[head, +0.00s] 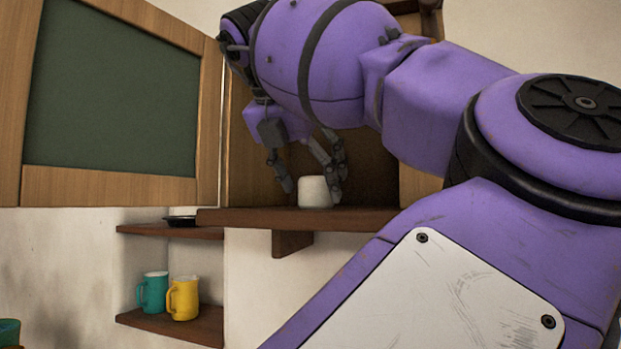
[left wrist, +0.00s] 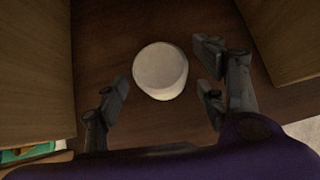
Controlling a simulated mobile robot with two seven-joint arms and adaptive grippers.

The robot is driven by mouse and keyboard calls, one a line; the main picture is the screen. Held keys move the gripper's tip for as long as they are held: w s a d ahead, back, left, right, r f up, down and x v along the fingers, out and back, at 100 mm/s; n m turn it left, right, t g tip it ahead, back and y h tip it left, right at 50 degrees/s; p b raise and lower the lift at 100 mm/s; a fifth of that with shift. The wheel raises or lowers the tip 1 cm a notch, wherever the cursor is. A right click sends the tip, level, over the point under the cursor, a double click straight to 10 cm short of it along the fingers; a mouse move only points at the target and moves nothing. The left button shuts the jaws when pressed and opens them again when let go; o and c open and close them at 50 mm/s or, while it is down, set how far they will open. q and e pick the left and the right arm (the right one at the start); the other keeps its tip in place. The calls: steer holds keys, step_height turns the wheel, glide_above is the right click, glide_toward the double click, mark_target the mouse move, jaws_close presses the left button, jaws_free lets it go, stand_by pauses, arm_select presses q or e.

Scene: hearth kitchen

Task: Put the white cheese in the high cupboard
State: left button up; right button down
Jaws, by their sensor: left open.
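The white cheese (head: 314,192), a small white cylinder, stands upright on the floor board (head: 345,218) of the high cupboard, near its front edge. My left gripper (head: 312,184) is open and reaches down into the cupboard, its fingers on either side of the cheese. In the left wrist view the cheese (left wrist: 160,71) lies between the spread fingers of the left gripper (left wrist: 164,80), with a gap visible on both sides. My purple arm hides much of the cupboard's inside. My right gripper is not in view.
The cupboard's door (head: 112,95), with a green panel and wooden frame, stands open at the left. Below, a small shelf (head: 170,323) holds a teal mug (head: 152,293) and a yellow mug (head: 184,298). A dark dish (head: 180,220) lies on the shelf above them.

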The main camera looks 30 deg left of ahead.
arm_select(q)
steer(key=shift+w, duration=0.1)
steer(key=shift+r, duration=0.2)
steer(key=v, duration=0.7)
steer(key=shift+s, duration=0.25)
